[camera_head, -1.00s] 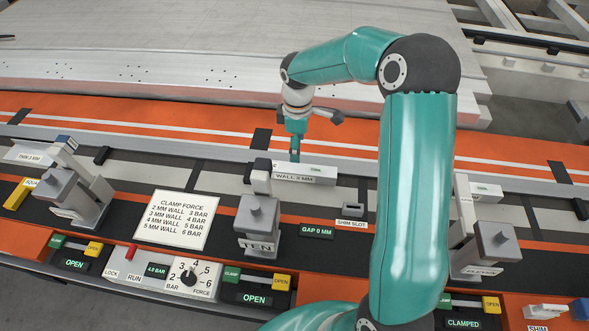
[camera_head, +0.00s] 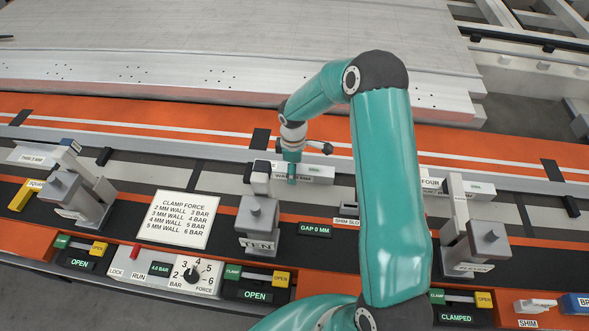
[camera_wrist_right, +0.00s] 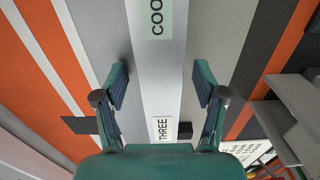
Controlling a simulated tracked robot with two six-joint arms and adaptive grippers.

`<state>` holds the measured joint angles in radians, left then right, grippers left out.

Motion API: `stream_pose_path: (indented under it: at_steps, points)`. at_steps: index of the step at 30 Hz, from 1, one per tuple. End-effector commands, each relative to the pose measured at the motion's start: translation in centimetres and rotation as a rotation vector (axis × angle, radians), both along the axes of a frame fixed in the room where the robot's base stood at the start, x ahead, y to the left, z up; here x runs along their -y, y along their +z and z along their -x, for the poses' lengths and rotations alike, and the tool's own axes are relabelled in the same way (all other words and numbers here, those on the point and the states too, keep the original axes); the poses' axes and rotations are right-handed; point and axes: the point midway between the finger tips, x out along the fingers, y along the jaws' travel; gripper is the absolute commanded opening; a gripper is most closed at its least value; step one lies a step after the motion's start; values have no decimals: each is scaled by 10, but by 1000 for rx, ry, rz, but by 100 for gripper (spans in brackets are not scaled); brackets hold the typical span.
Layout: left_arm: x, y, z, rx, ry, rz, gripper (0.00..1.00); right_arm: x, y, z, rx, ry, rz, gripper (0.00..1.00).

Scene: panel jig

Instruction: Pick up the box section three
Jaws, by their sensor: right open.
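Box section three (camera_wrist_right: 163,95) is a long pale metal bar. In the right wrist view it runs between my fingers and bears a THREE label and a partly cut-off label. In the head view box section three (camera_head: 310,174), with a WALL 3 MM label, lies behind clamp ten. My right gripper (camera_wrist_right: 160,85) is open, with one finger on each side of the bar and a gap on both sides. In the head view my right gripper (camera_head: 292,178) points down over the bar and hides part of its label. My left gripper is not in view.
Clamp ten (camera_head: 257,222) stands close in front of the bar; its panel reads OPEN. Clamp eleven (camera_head: 478,245), at the right, reads CLAMPED. Box section four (camera_head: 470,188) lies behind it. A large metal panel (camera_head: 200,55) fills the back.

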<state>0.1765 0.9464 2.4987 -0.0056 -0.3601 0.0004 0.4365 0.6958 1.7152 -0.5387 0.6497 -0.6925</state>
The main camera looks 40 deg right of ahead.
Motion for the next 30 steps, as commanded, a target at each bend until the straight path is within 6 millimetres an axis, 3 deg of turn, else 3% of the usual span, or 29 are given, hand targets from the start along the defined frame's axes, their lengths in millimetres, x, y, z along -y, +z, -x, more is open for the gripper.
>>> stream_pose_path:
  at_steps: [4, 15, 17, 30]
  points:
    - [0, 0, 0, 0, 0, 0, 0, 0, 0, 0, 1, 0, 1, 69]
    - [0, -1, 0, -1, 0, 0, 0, 0, 0, 0, 1, 0, 1, 8]
    - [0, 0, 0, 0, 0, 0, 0, 0, 1, 0, 1, 0, 1, 0]
    - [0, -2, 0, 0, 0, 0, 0, 1, 7, -1, 4, 0, 3, 0]
